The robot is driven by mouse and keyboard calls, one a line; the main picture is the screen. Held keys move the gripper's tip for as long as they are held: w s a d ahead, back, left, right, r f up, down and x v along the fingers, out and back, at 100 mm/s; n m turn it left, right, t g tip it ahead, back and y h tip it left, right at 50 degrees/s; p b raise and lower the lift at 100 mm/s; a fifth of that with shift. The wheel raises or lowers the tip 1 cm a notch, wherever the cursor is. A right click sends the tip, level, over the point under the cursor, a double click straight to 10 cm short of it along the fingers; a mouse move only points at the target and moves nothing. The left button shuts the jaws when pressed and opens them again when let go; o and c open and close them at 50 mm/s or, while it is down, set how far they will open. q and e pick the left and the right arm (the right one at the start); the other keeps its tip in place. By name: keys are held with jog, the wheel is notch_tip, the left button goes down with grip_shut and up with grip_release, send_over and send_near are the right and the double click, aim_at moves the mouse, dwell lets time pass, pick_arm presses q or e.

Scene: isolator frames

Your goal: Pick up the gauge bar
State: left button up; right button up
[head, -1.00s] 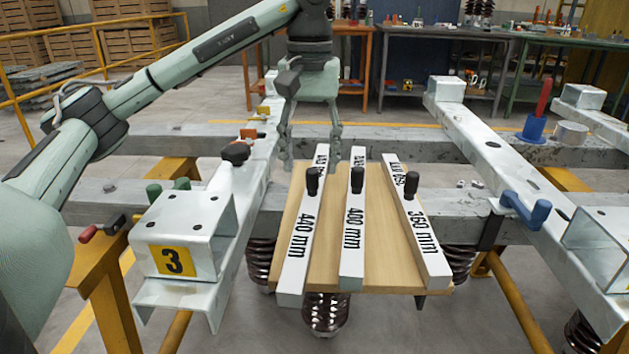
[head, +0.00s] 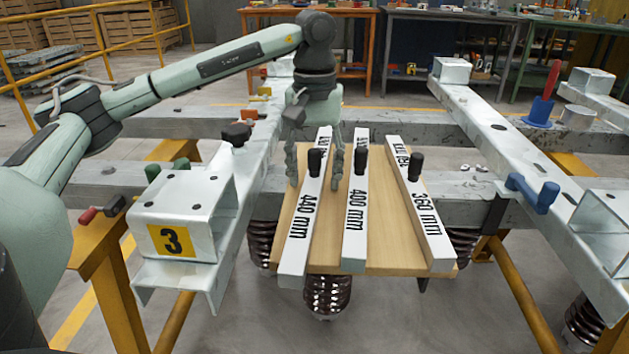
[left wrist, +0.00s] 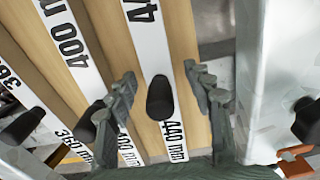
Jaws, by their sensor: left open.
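Three white gauge bars lie side by side on a wooden board (head: 385,262), each with a black knob. They are the 440 mm bar (head: 300,235), the 400 mm bar (head: 355,235) and the 360 mm bar (head: 425,225). My left gripper (head: 315,178) is open and points down over the 440 mm bar, one finger to each side of it. In the left wrist view my left gripper (left wrist: 160,80) has the 440 mm bar's black knob (left wrist: 160,98) between its open fingers, with gaps on both sides. My right gripper is not in view.
A galvanized beam with a bracket marked 3 (head: 178,215) stands close left of the board. Another beam (head: 500,145) with a blue clamp (head: 535,193) runs on the right. Brown insulators (head: 328,292) show under the board.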

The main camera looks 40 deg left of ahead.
pick_arm(q)
jog(key=shift+c, duration=0.5)
grip_shut()
jog(key=shift+r, duration=0.1)
